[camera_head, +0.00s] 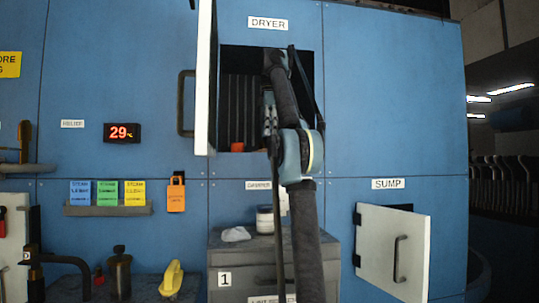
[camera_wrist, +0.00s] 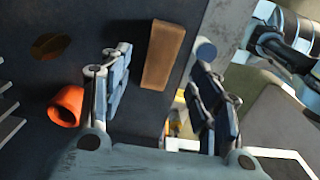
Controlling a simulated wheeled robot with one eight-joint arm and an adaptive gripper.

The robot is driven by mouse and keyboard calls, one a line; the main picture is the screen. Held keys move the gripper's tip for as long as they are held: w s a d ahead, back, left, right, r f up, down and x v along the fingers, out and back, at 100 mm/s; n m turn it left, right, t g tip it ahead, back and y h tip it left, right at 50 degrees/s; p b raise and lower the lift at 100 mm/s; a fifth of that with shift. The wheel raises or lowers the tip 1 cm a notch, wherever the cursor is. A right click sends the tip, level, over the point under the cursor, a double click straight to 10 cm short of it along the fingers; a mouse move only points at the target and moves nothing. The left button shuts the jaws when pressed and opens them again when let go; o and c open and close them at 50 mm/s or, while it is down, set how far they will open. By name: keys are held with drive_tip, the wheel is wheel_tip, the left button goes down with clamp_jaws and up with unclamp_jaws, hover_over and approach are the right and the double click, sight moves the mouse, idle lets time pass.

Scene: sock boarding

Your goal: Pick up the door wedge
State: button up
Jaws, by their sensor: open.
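The door wedge (camera_wrist: 163,55) looks like a tapered brown block in the wrist view, lying on a dark surface. My gripper (camera_wrist: 160,84) is open and empty, one finger to each side. The wedge appears between the fingers in the picture, beyond their tips. I cannot tell how far off it is. In the head view my gripper (camera_head: 269,112) reaches into the open dryer opening, mostly hidden by my arm. I cannot make out the wedge there.
An orange cup-like piece (camera_wrist: 67,105) lies left of my gripper; an orange object (camera_head: 237,146) also shows inside the dryer. The open white dryer door (camera_head: 206,80) stands left of my arm. The sump door (camera_head: 393,250) hangs open at lower right.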

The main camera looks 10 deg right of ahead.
drive_tip(key=shift+s+f, duration=0.1)
drive_tip(key=shift+f, duration=0.2)
drive_tip(key=shift+f, duration=2.55)
drive_tip(key=c, duration=1.1)
